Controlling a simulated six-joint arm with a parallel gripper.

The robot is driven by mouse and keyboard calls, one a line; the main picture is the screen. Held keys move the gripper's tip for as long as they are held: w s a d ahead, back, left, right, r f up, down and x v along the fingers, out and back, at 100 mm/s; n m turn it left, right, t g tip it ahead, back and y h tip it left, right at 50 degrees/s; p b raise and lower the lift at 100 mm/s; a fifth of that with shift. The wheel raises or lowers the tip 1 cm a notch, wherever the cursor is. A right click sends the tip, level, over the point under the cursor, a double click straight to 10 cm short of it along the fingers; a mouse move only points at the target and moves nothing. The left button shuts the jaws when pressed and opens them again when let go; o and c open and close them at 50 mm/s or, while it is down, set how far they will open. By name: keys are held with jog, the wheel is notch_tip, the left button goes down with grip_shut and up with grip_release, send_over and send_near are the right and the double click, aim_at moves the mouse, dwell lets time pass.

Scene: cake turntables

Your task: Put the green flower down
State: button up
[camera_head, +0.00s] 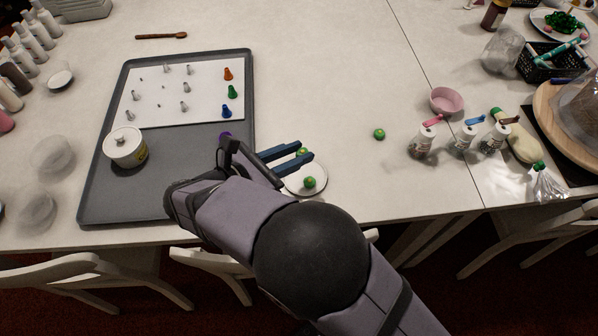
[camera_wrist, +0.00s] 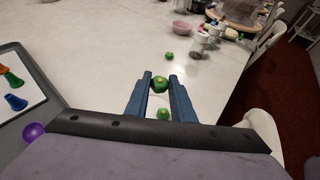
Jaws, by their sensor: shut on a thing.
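My gripper (camera_head: 305,151) is shut on a green flower (camera_head: 302,151), which shows between the blue fingertips in the wrist view (camera_wrist: 160,84). In the head view the held flower overlaps the far part of a white round plate (camera_head: 320,181); I cannot tell its height above the plate. A second green flower (camera_head: 309,182) lies on the plate, and it also shows between the fingers, nearer the palm, in the wrist view (camera_wrist: 163,114). A third green flower (camera_head: 379,134) lies on the bare table to the right.
A grey tray (camera_head: 180,195) at the left holds a white sheet with nozzles and a white tub (camera_head: 125,147). A pink bowl (camera_head: 446,100) and several bottles stand at the right. The table's middle is mostly clear.

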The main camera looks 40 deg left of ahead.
jog(key=shift+f, duration=3.85)
jog(key=shift+f, duration=0.3)
jog(key=o, duration=1)
jog(key=shift+r, duration=0.15)
jog(key=shift+r, duration=0.2)
jog(key=b+v, duration=0.1)
jog(key=v, duration=1.1)
jog(key=shift+f, duration=0.1)
